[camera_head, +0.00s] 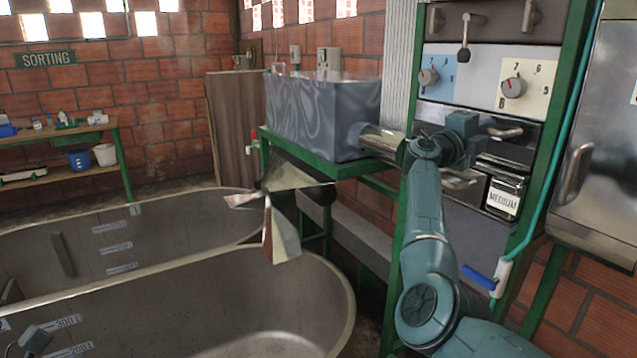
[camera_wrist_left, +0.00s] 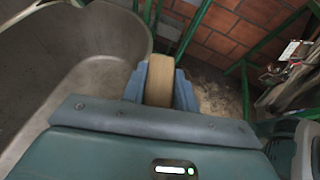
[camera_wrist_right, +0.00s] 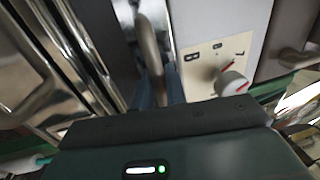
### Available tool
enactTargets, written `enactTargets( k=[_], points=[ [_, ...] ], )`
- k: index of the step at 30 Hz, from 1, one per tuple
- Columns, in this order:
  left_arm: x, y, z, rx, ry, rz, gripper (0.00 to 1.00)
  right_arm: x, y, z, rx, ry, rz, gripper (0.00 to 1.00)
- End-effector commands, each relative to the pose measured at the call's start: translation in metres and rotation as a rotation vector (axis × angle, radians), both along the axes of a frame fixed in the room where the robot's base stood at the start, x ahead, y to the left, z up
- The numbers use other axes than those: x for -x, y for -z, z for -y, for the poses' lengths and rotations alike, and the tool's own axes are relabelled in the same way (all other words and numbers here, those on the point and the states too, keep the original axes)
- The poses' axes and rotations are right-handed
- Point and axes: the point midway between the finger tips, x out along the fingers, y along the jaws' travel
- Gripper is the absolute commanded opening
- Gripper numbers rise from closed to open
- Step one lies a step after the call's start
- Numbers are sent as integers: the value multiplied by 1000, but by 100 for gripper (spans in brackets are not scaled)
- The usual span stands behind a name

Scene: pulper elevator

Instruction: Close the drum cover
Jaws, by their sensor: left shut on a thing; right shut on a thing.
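My right gripper (camera_head: 482,131) reaches the front of the machine on the right and is shut on a curved metal handle (camera_head: 505,131). The handle (camera_wrist_right: 149,50) also runs between the fingers in the right wrist view. It sits on a dark, shiny panel (camera_head: 528,141) below the knobs, which may be the drum cover; how far it stands open is unclear. In the left wrist view my left gripper (camera_wrist_left: 159,82) is shut on a tan, wood-like piece (camera_wrist_left: 159,78) near the tank rim. What that piece belongs to is hidden.
A machine panel with knobs (camera_head: 514,88) is above the handle. A drawer labelled MEDIUM (camera_head: 503,200) is below. A grey metal box (camera_head: 325,112) stands on a green frame to the left. Large metal tanks (camera_head: 345,300) fill the lower left. A steel cabinet (camera_head: 612,130) is at right.

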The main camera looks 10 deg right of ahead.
Motion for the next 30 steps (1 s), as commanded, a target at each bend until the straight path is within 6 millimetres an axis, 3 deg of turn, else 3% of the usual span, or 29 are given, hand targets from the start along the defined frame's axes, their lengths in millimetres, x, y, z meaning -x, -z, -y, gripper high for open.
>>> enactTargets(
  k=[10,11,12,22,26,30],
  points=[
    [0,-1,0,0,0,1,11,-1,-4,-1,4,-4,4,0],
    [0,-1,0,0,0,1,11,-1,-4,-1,4,-4,4,16],
    [0,-1,0,0,0,1,11,-1,-4,-1,4,-4,4,18],
    [0,0,0,0,0,1,11,0,-1,-2,1,-2,2,18],
    [0,6,0,1,0,1,11,4,3,-13,0,-5,3,18],
    [0,16,0,1,0,1,11,14,10,-38,0,-7,3,18]
  ],
)
